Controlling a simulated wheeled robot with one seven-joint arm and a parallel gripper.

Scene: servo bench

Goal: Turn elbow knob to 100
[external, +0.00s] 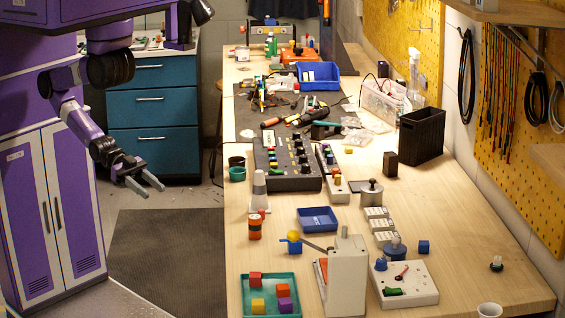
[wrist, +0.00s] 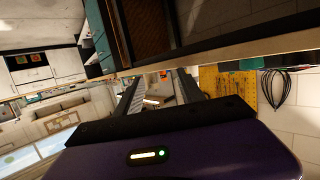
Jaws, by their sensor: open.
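My gripper (external: 150,187) hangs left of the bench, over the dark floor mat, with its two fingers apart and nothing between them. In the wrist view my open gripper (wrist: 160,82) points away from the bench top, and no knob shows there. A dark control box (external: 285,163) with rows of small coloured knobs sits mid-bench in the external view. A narrower strip (external: 328,166) with coloured knobs stands just right of it. The knobs are too small to read any label or setting, so I cannot tell which one is the elbow knob.
On the bench (external: 355,215), a grey cone (external: 259,185), an orange can (external: 254,228) and a blue tray (external: 318,220) stand near the control box. A teal tray of blocks (external: 289,303) and a white lever device (external: 347,275) are at the front. A black bin (external: 421,135) stands right.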

